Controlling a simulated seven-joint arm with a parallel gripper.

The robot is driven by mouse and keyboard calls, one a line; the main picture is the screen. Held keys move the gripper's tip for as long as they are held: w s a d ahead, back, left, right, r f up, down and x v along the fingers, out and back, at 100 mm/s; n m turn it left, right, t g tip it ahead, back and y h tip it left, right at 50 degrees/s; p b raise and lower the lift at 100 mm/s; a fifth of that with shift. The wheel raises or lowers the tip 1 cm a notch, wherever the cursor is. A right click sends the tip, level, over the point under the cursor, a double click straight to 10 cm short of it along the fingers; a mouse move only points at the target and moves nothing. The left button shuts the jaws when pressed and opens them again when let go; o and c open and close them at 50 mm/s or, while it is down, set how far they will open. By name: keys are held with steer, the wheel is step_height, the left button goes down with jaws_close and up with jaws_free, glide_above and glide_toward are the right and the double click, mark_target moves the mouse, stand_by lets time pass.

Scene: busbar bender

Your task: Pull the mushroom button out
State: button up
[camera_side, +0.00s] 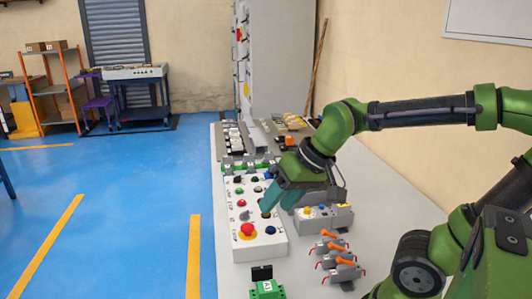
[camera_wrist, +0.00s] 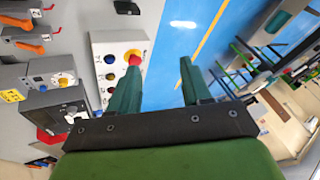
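The red mushroom button (camera_side: 248,230) sits on a yellow ring near the front end of a light grey control box on the table. It also shows in the wrist view (camera_wrist: 134,58), just beyond the tip of the left finger, which hides part of the box. My gripper (camera_side: 277,204) points down over the box, behind and to the right of the button in the side view. In the wrist view its two green fingers (camera_wrist: 159,66) are wide apart with nothing between them. The button does not appear to be touched.
The control box (camera_side: 262,247) carries several other small buttons and knobs, including a blue one (camera_side: 270,230). A grey box with a yellow-ringed knob (camera_side: 325,217) stands to the right.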

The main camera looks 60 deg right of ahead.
mark_target(247, 226)
steer(key=shift+o, duration=1.3)
steer(key=w+d+m+g, duration=0.2)
steer(key=w+m, duration=0.2)
steer(key=w, duration=0.2)
steer(key=w+d+f+m+g+h, duration=0.1)
steer(key=w+d+m+g, duration=0.1)
steer(key=w, duration=0.4)
steer(key=shift+w+d+m+h, duration=0.35)
steer(key=shift+d+m, duration=0.4)
steer(key=shift+m, duration=0.35)
steer(key=f+m, duration=0.1)
steer(key=f, duration=0.4)
steer(key=w+d+f+m+g, duration=0.1)
steer(key=f+m, duration=0.1)
steer(key=f, duration=0.3)
steer(key=f+m, duration=0.2)
steer(key=f, duration=0.3)
steer(key=shift+w+d+f+g, duration=0.1)
steer(key=shift+w+d+g, duration=0.05)
steer(key=shift+w+g, duration=0.15)
jaws_close()
